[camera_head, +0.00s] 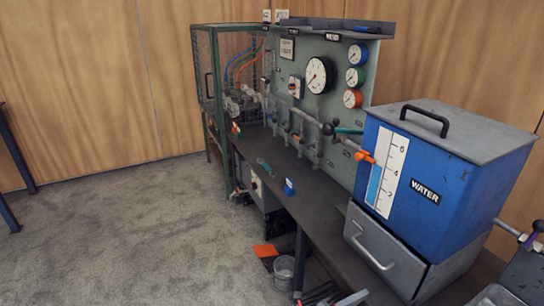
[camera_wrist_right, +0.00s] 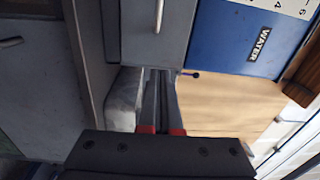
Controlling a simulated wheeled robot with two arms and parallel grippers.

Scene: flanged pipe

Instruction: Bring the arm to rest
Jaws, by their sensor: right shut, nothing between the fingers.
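My right gripper (camera_wrist_right: 161,75) shows in the wrist view. Its two grey fingers with red parts at their bases lie close together, shut and empty. Beyond the fingers, the grey drawer (camera_wrist_right: 158,32) and the blue water tank (camera_wrist_right: 240,38) appear turned on their side. I see no contact between the fingers and them, though the exact gap is hard to judge. In the head view the blue water tank (camera_head: 445,180) stands at the right above the grey drawer (camera_head: 383,255). I cannot clearly make out the gripper there. My left gripper is not in view.
The dark workbench (camera_head: 265,165) runs along a green-grey gauge panel (camera_head: 325,95) with pipes and valves. A blue block (camera_head: 289,187) lies on it. A mesh cage (camera_head: 235,65) stands at the far end. A bucket (camera_head: 284,270) stands below. Carpet (camera_head: 120,230) at left is clear.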

